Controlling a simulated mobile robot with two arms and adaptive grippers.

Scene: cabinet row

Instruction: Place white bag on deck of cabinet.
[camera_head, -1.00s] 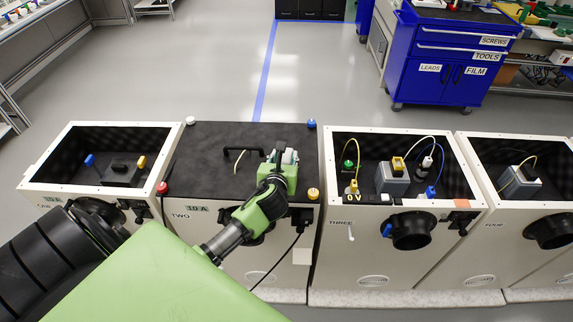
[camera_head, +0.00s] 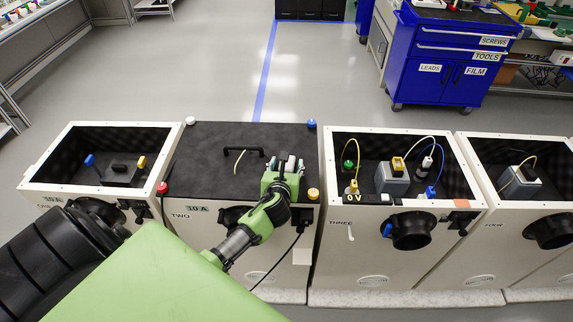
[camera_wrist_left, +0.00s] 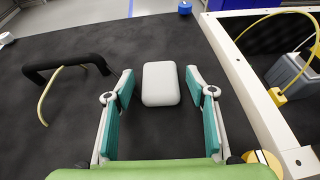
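The white bag (camera_wrist_left: 161,84) is a small, rounded white block. In the left wrist view it appears to lie on the black deck of cabinet two (camera_wrist_left: 210,130), near its right edge. My left gripper (camera_wrist_left: 160,76) is open, one teal-padded finger on each side of the bag, with a visible gap on both sides. In the head view the left gripper (camera_head: 290,165) is over the front right part of the deck (camera_head: 215,150), and its fingers make the bag hard to pick out. My right gripper is not in view.
A black handle (camera_head: 243,151) with a thin yellow strip (camera_head: 239,160) is on the deck, left of the gripper. Corner knobs include a yellow one (camera_head: 313,194) close by. Open cabinet three (camera_head: 330,150) stands right, open cabinet one (camera_head: 62,140) left. The deck's left half is clear.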

